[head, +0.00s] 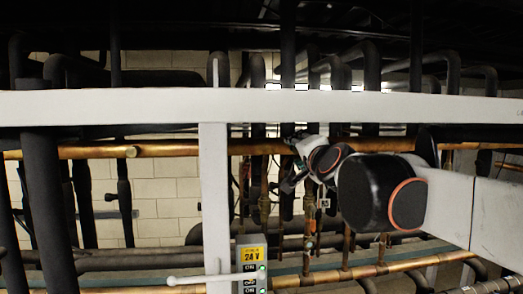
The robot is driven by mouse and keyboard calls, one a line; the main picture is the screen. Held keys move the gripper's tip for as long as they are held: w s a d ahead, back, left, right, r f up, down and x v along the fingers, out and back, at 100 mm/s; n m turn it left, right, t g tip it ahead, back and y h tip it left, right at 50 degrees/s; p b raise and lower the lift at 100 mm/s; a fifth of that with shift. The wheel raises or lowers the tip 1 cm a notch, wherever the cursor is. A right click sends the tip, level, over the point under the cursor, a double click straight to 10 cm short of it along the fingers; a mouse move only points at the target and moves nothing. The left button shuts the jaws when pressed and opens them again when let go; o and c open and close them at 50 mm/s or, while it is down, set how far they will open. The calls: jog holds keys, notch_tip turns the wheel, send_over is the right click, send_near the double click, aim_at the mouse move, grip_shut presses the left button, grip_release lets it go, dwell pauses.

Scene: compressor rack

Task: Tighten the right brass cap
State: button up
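My arm reaches in from the right in the head view, and my gripper (287,178) is small and dark among the vertical copper pipes behind the white beam. I cannot tell whether its fingers are open or shut, or whether they touch anything. Brass-coloured fittings (309,243) show on the thin vertical pipes below and right of the gripper. I cannot pick out the right brass cap with certainty; it is too small or hidden behind my gripper and wrist.
A white horizontal beam (120,107) crosses above my arm, and a white post (214,190) stands left of the gripper. A control box (250,262) with a yellow 24 V label is at lower centre. Black insulated pipes (42,200) and a copper pipe (180,149) crowd the rack.

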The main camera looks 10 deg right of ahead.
jog(key=s, duration=1.1)
jog(key=shift+s, duration=0.1)
